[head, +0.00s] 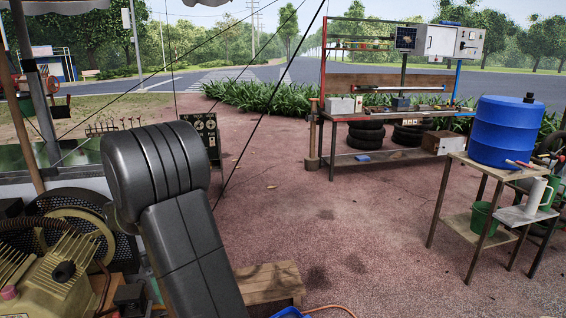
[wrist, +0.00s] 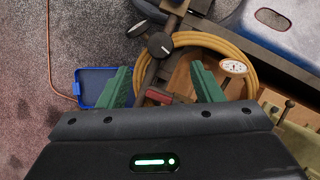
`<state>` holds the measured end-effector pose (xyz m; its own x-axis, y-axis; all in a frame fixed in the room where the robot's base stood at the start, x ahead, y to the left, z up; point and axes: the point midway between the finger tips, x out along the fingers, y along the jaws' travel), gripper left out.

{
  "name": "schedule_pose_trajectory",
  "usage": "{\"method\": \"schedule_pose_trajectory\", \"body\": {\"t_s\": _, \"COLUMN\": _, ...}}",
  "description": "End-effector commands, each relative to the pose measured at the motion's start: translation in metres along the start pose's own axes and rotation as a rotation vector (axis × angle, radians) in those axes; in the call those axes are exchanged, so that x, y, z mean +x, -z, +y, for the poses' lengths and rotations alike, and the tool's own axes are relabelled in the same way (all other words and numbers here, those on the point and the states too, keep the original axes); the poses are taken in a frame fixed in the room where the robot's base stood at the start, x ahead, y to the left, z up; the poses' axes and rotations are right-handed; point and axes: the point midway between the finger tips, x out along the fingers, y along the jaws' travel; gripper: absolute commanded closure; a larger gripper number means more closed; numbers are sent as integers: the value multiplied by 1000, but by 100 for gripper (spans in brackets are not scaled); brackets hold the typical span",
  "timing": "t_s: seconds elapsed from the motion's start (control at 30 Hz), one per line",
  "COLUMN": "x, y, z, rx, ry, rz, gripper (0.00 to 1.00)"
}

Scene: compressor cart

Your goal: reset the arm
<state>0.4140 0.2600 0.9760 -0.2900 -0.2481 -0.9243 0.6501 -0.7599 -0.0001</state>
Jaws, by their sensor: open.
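My gripper (wrist: 160,88) shows in the wrist view with its two green fingers apart and nothing between them. Below and beyond the fingers are a coiled yellow hose (wrist: 215,42), a dark valve or pipe fitting with a black knob (wrist: 160,45), and a round white gauge (wrist: 233,68). I cannot tell the distance from the fingers to these parts. In the head view my dark grey arm rises at the left of centre; the gripper itself is out of that view.
A blue tray (wrist: 92,86) lies on the ground left of the fingers. A compressor (head: 55,270) stands at lower left, close to my arm. A low wooden stool (head: 268,280) is right of the arm. A workbench (head: 385,114) and a blue barrel (head: 506,135) on a stand are farther right. Open paving lies between.

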Motion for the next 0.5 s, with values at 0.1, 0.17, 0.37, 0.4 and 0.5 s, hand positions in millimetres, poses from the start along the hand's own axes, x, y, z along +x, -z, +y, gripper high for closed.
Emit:
{"method": "schedule_pose_trajectory", "body": {"t_s": 0.1, "x": -25, "y": 0, "z": 0, "rx": 0, "ry": 0, "rz": 5, "gripper": 40}}
{"method": "schedule_pose_trajectory", "body": {"t_s": 0.17, "x": -36, "y": 0, "z": 0, "rx": 0, "ry": 0, "rz": 4, "gripper": 40}}
{"method": "schedule_pose_trajectory", "body": {"t_s": 0.37, "x": 13, "y": -1, "z": 0, "rx": 0, "ry": 0, "rz": -6, "gripper": 40}}
{"method": "schedule_pose_trajectory", "body": {"t_s": 0.4, "x": 21, "y": -1, "z": 0, "rx": 0, "ry": 0, "rz": -5, "gripper": 40}}
{"method": "schedule_pose_trajectory", "body": {"t_s": 0.5, "x": 41, "y": -1, "z": 0, "rx": 0, "ry": 0, "rz": -5, "gripper": 40}}
